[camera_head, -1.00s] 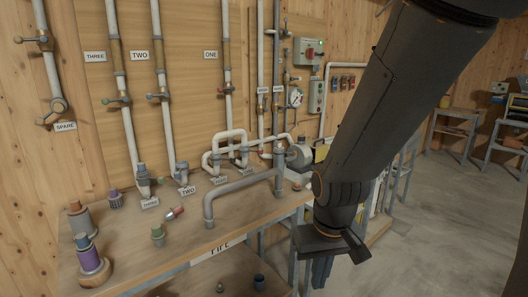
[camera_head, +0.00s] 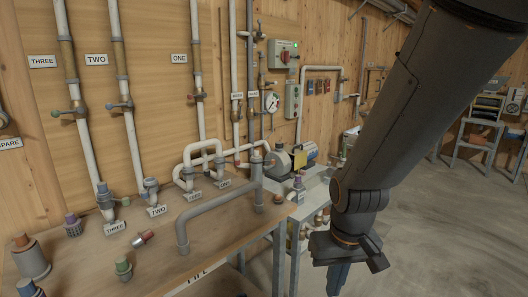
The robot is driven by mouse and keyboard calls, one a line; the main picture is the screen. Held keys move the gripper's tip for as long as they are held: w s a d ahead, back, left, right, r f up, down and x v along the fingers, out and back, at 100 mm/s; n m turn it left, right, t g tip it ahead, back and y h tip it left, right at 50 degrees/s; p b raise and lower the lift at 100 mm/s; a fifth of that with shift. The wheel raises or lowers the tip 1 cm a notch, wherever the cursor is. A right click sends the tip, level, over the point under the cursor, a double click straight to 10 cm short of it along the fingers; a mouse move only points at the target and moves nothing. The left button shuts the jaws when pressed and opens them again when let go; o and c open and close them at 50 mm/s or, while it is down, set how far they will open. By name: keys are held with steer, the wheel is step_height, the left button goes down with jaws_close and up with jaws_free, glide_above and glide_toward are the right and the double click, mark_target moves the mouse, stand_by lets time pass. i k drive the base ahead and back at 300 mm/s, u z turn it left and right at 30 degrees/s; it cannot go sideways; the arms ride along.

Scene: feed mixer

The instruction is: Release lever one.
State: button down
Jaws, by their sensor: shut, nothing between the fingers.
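The sign ONE (camera_head: 179,58) is on the wooden wall, left of a vertical pipe. On that pipe, below the sign, sits lever one (camera_head: 193,97), a small valve handle with a reddish tip pointing left. My gripper (camera_head: 338,278) hangs at the lower right, pointing down. It is shut and empty, well to the right of lever one and lower in the picture, apart from it. My dark arm comes down from the upper right and does not cover lever one.
Similar levers sit on pipe TWO (camera_head: 119,105) and pipe THREE (camera_head: 69,112). The wooden bench (camera_head: 205,249) below carries a grey pipe loop (camera_head: 215,206) and loose fittings. A motor pump (camera_head: 293,160) stands behind my arm's left side. Concrete floor (camera_head: 433,228) lies open at right.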

mark_target(236, 162)
steer(key=z, duration=0.25)
steer(key=i, duration=1.25)
steer(key=u, duration=0.65)
